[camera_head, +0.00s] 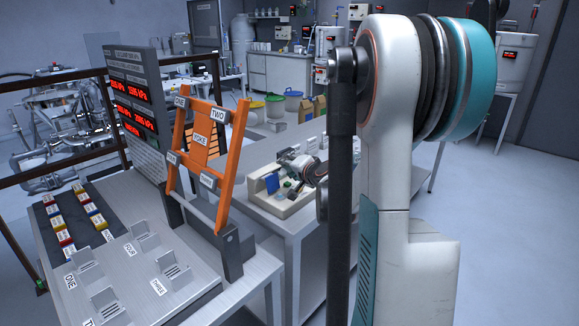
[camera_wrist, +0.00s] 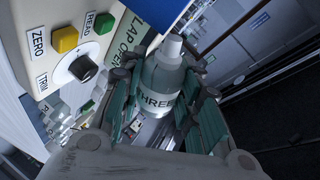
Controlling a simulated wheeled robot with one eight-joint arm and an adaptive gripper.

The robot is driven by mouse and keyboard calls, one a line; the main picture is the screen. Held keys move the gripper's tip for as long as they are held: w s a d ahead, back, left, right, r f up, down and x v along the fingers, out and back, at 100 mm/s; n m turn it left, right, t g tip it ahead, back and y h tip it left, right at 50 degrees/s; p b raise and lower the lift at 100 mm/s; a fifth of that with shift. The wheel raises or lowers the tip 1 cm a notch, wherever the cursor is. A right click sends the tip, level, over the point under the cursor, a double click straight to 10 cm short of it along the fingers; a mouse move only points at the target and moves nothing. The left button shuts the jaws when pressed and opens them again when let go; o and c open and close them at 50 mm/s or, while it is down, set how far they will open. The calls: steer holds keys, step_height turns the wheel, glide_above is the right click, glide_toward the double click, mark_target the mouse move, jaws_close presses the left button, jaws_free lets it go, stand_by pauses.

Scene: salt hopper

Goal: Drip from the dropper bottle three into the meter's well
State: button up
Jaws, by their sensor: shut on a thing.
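My gripper (camera_wrist: 160,85) is shut around a clear dropper bottle (camera_wrist: 162,73) with a pale nozzle and a label reading THREE. The bottle's nozzle points toward the top of the wrist view; its true tilt is hard to tell. The meter (camera_wrist: 105,45) is close beside the gripper on the left of the wrist view. It has a yellow ZERO button, a green READ button, a black TRIM knob and a blue part. The meter's well cannot be made out. In the head view my gripper (camera_head: 305,168) is small, above the far bench, partly behind my arm.
Nearer left, a bench holds numbered grey holders (camera_head: 172,272) and rows of coloured blocks (camera_head: 60,222). An orange YOKE frame (camera_head: 232,160) stands between the benches.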

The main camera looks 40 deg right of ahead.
stand_by(0.5)
steer(key=shift+d+r+m+g+y+p, duration=0.1)
steer(key=shift+r+m+g+y+p, duration=0.2)
steer(key=shift+r+m+y+p, duration=0.65)
steer(key=m+y, duration=0.1)
steer(key=m+y+p, duration=0.1)
steer(key=m, duration=0.1)
steer(key=m+y+p, duration=0.1)
steer(key=shift+r+g, duration=0.25)
steer(key=shift+g, duration=0.05)
steer(key=m+y, duration=0.2)
steer(key=r+m+y+b, duration=0.1)
steer(key=m+y, duration=0.1)
steer(key=shift+m, duration=0.25)
steer(key=m+y, duration=0.1)
steer(key=r+m+t+y+b, duration=0.1)
steer(key=m, duration=0.1)
steer(key=shift+r+m+y+b, duration=0.15)
steer(key=shift+m+y+b, duration=0.15)
steer(key=shift+y, duration=0.05)
steer(key=shift+r, duration=0.15)
